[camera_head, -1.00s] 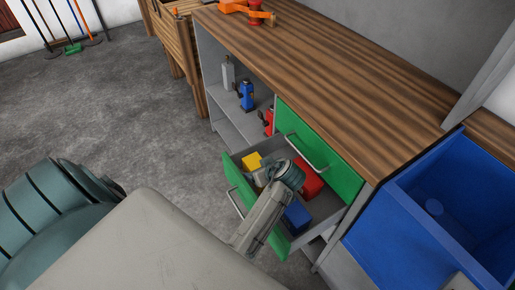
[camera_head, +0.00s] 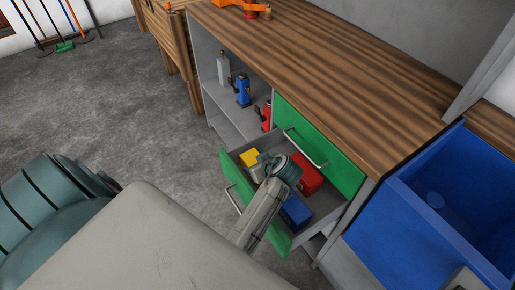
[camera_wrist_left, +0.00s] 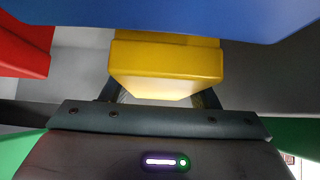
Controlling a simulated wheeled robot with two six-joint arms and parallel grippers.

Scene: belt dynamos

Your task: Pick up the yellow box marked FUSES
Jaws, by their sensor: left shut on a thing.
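The yellow box (camera_head: 250,158) is at the far left corner of the open green-fronted drawer (camera_head: 238,180), partly hidden by my left gripper (camera_head: 260,168). In the left wrist view the yellow box (camera_wrist_left: 166,62) sits between my left gripper's fingers (camera_wrist_left: 160,95), and the gripper is shut on it. No FUSES marking is readable. I cannot tell whether the box is clear of the drawer floor. My right gripper is not in view.
A red box (camera_head: 307,178) and a blue box (camera_head: 295,212) lie in the same drawer. A closed green drawer (camera_head: 320,150) is above. Bottle jacks (camera_head: 243,90) stand on the left shelves. A blue bin (camera_head: 430,220) is at the right.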

